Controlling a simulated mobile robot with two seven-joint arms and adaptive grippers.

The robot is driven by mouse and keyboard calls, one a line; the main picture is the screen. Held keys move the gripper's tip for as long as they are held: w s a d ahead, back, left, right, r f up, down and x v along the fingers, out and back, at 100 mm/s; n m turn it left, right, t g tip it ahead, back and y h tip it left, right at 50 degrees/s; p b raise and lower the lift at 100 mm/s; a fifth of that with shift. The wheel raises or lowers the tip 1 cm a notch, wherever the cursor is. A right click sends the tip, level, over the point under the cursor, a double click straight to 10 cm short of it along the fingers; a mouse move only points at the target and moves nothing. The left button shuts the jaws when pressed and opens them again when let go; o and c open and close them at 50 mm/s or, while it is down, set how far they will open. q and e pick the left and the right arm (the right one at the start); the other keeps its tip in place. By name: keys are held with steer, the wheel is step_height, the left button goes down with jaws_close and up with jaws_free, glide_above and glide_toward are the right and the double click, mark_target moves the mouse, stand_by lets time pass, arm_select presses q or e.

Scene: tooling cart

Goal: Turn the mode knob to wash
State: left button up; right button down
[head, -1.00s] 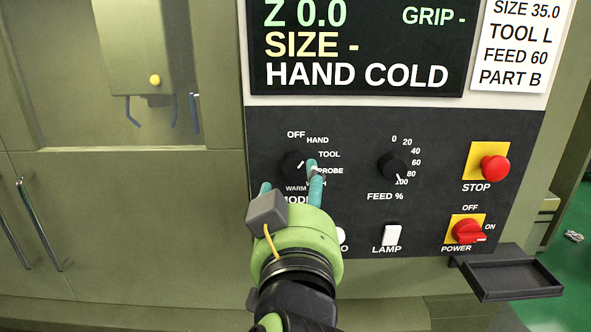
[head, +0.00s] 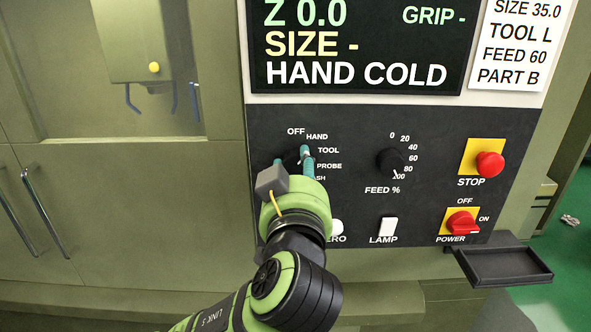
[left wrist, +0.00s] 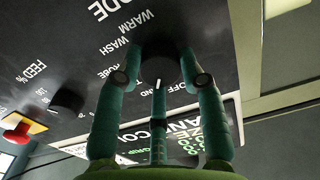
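The black mode knob (left wrist: 161,68) is on the dark control panel; its white mark points between the OFF and HAND labels in the left wrist view. My left gripper (left wrist: 161,55) has its outer fingertips on either side of the knob, seemingly against it, with a third finger in front of the knob. In the head view, my left gripper (head: 292,158) hides most of the knob. The WASH label (left wrist: 127,56) shows beside one fingertip in the left wrist view and is partly covered in the head view. My right gripper is not in view.
The FEED % knob (head: 391,162) is to the right. The LAMP switch (head: 388,226) is below it, and a white button (head: 336,227) is just right of my gripper. The red STOP button (head: 490,164), red POWER switch (head: 462,222) and black tray (head: 507,266) are farther right. The screen (head: 360,45) reads HAND COLD.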

arm_select(q)
steer(key=shift+f+m, duration=0.25)
steer(key=shift+m, duration=0.65)
steer(key=m, duration=0.2)
steer(key=shift+m, duration=0.3)
steer(key=m, duration=1.1)
steer(key=shift+a+m, duration=0.1)
steer(key=shift+m, duration=0.3)
steer(key=m, duration=0.5)
steer(key=shift+r, duration=0.2)
